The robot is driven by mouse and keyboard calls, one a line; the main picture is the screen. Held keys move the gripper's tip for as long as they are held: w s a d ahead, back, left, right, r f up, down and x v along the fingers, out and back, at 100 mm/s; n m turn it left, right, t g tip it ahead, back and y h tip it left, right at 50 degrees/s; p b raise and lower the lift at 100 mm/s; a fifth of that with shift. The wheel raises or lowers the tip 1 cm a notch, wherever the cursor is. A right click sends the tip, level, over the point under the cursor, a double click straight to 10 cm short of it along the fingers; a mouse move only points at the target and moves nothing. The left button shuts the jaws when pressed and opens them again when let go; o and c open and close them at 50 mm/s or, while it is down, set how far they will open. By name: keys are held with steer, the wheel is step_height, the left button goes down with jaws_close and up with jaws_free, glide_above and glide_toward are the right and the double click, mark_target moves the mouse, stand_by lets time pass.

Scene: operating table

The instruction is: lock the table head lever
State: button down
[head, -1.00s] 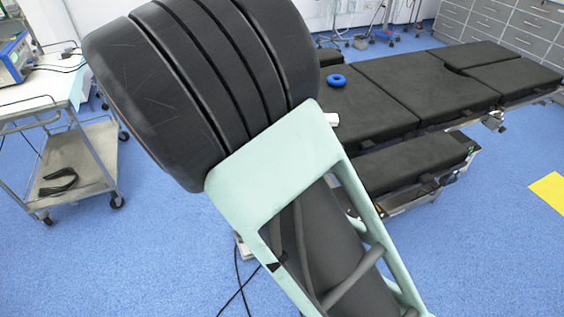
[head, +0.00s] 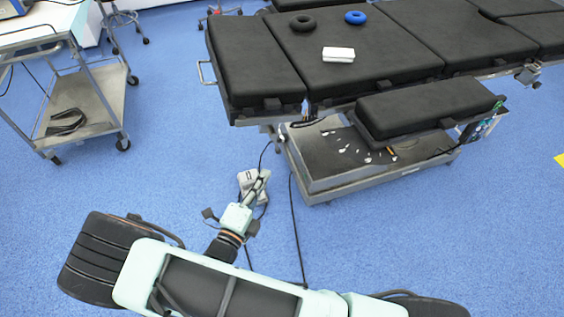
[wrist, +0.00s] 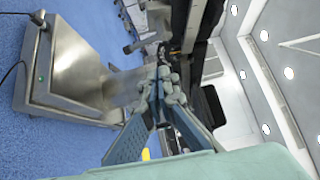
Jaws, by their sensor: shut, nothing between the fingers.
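The black operating table (head: 345,70) is at upper right in the head view, with its head section (head: 252,62) at the left end. A thin metal handle (head: 204,73) sticks out from the head section's left side. I cannot tell for certain which part is the head lever. My gripper (head: 265,174) is in front of and below the head section, apart from it, pointing up and right. It is shut and empty. In the wrist view, my gripper (wrist: 165,75) points along the table's dark underside, and its fingers hide part of what lies ahead.
The metal table base (head: 330,180) stands right of my gripper, also in the wrist view (wrist: 75,70). A pale box (head: 247,186) and black cables (head: 295,235) lie on the floor. A trolley (head: 95,110) stands at left. Blue and black rings (head: 355,17) and a white block (head: 338,54) lie on the table.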

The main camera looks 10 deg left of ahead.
mark_target(277, 149)
steer(key=s+f+n+y, duration=0.1)
steer(key=s+f+n, duration=0.1)
steer(key=f, duration=0.1)
steer(key=f+n+t+y+b, duration=0.1)
steer(key=f, duration=0.1)
steer(key=shift+s+a+n+y, duration=0.25)
steer(key=shift+s+n+y, duration=0.05)
steer(key=shift+s, duration=0.1)
steer(key=shift+w, duration=0.1)
steer(key=w+b, duration=0.1)
steer(key=w, duration=0.3)
steer(key=w+r, duration=0.1)
steer(key=w, duration=0.4)
steer(key=w+b, duration=0.1)
steer(key=w, duration=0.3)
steer(key=shift+w+d+r+b, duration=0.15)
steer(key=shift+w+d+b, duration=0.15)
steer(key=shift+w+d, duration=0.1)
steer(key=shift+s, duration=0.1)
steer(key=shift+d+n, duration=0.1)
steer(key=shift+n, duration=0.2)
